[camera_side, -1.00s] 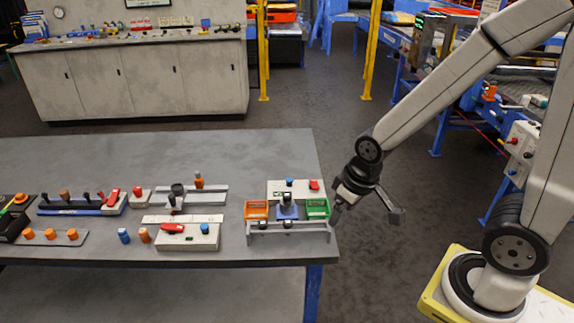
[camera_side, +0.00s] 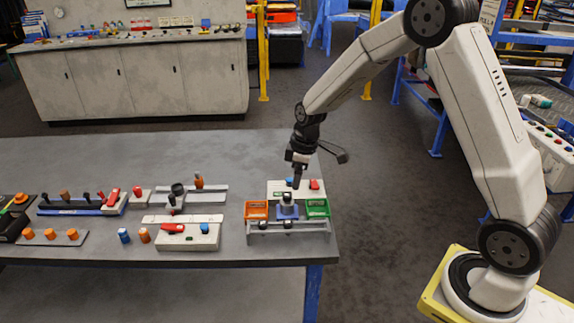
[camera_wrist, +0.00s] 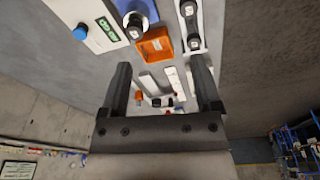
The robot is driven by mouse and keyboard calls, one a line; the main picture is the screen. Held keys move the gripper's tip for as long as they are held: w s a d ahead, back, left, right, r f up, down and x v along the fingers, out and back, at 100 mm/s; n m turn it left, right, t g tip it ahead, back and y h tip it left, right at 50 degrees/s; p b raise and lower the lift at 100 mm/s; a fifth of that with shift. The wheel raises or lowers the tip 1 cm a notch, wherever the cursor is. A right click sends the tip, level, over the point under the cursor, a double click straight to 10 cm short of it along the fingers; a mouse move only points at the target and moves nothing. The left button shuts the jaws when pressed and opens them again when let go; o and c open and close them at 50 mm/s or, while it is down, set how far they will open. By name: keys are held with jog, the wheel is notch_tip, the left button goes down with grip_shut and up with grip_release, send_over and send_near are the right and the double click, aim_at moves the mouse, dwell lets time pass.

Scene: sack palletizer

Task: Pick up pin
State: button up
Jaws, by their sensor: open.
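My gripper (camera_side: 297,181) is above the back of the fixture at the right end of the bench. In the wrist view its two fingers (camera_wrist: 161,82) are wide apart with nothing held. A dark-topped grey peg (camera_side: 287,199) stands on a blue block (camera_side: 288,212); it also shows in the wrist view (camera_wrist: 134,20), beyond the fingers. Small dark pieces (camera_side: 288,223) sit on a grey rail (camera_side: 290,235) in front; the rail also shows in the wrist view (camera_wrist: 190,24). I cannot tell which of these is the pin.
An orange tray (camera_side: 256,210) and a green tray (camera_side: 317,209) flank the blue block. Further left are a switch box (camera_side: 188,237) and loose pegs (camera_side: 124,236). The bench's back is clear.

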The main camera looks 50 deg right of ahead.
aim_at(287, 195)
jog(key=shift+w+d+f+n, duration=0.35)
jog(key=shift+w+f, duration=0.55)
jog(key=shift+f, duration=0.85)
jog(key=shift+w+d+f+n, duration=0.35)
jog(key=shift+w+f, duration=0.5)
jog(key=shift+f, duration=0.9)
jog(key=shift+w+d+f+n, duration=0.2)
jog(key=shift+w+f+n, duration=0.5)
jog(key=shift+f, duration=1.05)
jog(key=shift+w, duration=0.2)
grip_shut()
